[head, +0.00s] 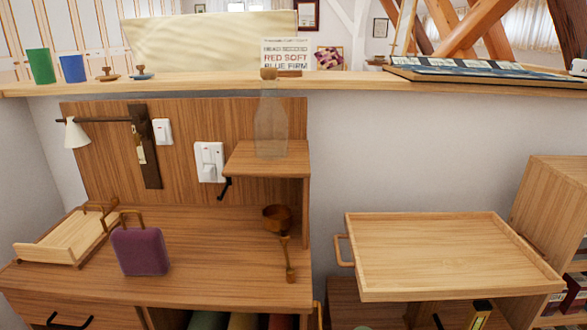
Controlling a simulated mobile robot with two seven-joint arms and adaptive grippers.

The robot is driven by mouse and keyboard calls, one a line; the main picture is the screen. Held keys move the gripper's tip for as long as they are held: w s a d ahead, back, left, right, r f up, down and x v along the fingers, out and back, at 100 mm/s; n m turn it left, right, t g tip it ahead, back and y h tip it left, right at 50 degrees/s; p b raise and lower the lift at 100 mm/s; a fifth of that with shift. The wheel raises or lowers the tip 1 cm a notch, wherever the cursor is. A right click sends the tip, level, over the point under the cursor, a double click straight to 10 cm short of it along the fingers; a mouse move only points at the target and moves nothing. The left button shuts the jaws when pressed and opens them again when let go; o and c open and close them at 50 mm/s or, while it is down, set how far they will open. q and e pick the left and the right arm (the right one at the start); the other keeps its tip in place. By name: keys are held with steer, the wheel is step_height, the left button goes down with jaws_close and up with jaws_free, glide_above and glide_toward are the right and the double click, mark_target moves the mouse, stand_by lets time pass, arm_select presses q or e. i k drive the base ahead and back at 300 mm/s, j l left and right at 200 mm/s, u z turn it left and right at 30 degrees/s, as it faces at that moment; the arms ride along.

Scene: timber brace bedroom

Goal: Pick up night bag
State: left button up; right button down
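A small purple bag (140,251) with a brown loop handle (131,219) stands upright on the wooden cabinet top (206,283) at the lower left; it looks like the night bag. It is just right of a shallow wooden tray (44,254) that has a handle. Its front face is clear of other things. Neither of my grippers shows in the head view.
A brown cup (277,217) stands right of the bag, below a small shelf (262,158) with a clear bottle (271,125). A large wooden tray (445,255) is at the right. A ledge (220,84) behind holds green and blue cups and a sign.

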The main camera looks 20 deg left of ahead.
mark_target(142, 251)
steer(key=k+j+u, duration=0.15)
steer(key=j+u, duration=0.25)
steer(key=k+j+u, duration=0.15)
steer(key=u, duration=0.2)
steer(key=j, duration=0.1)
